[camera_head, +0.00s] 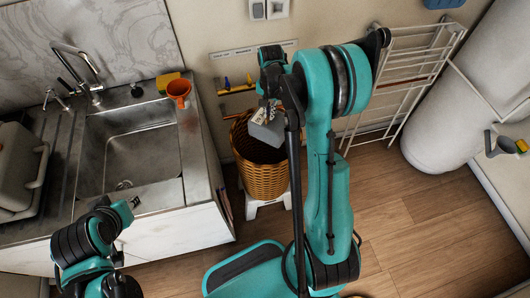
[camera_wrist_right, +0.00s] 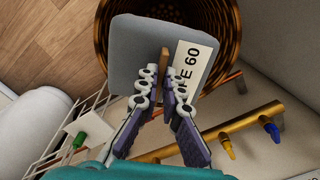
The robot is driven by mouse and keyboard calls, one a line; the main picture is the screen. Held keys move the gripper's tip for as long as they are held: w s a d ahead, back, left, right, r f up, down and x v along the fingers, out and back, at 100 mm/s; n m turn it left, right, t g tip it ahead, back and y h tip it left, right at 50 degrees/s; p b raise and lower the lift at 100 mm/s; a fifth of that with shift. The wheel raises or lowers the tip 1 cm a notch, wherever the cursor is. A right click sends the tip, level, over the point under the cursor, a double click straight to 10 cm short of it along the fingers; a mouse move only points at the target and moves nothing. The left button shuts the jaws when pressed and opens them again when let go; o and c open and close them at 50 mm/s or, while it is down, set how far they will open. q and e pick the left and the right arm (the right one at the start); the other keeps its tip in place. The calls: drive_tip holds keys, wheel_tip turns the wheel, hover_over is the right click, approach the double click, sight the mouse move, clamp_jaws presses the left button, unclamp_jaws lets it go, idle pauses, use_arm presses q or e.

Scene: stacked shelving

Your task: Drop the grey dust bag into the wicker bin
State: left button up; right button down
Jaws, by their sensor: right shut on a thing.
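The grey dust bag (camera_head: 266,131) hangs from my right gripper (camera_head: 268,103) over the mouth of the wicker bin (camera_head: 264,180) in the head view. In the right wrist view, the grey bag (camera_wrist_right: 140,52) has a white label with "60" on it. My right gripper (camera_wrist_right: 164,85) is shut on a brown tab at the bag's near edge. The wicker bin (camera_wrist_right: 229,25) shows behind the bag, which hides much of its opening. The bin stands upright on a white stool (camera_head: 262,204). My left gripper (camera_head: 131,203) is near the sink cabinet; its jaws are unclear.
A steel sink (camera_head: 140,155) with an orange cup (camera_head: 179,91) and yellow sponge is at left. A white wire rack (camera_head: 410,65) and white tank (camera_head: 445,120) stand at right. A yellow pipe with valves (camera_wrist_right: 245,121) runs along the wall beside the bin.

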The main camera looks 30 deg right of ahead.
sight(270, 122)
drive_tip(key=shift+s+f+b, duration=0.1)
drive_tip(key=shift+f+b, duration=1.9)
drive_tip(key=shift+f, duration=0.95)
drive_tip(key=c, duration=1.6)
unclamp_jaws()
drive_tip(key=shift+r, duration=0.1)
wheel_tip(270, 122, up, 12)
drive_tip(key=shift+a, duration=0.1)
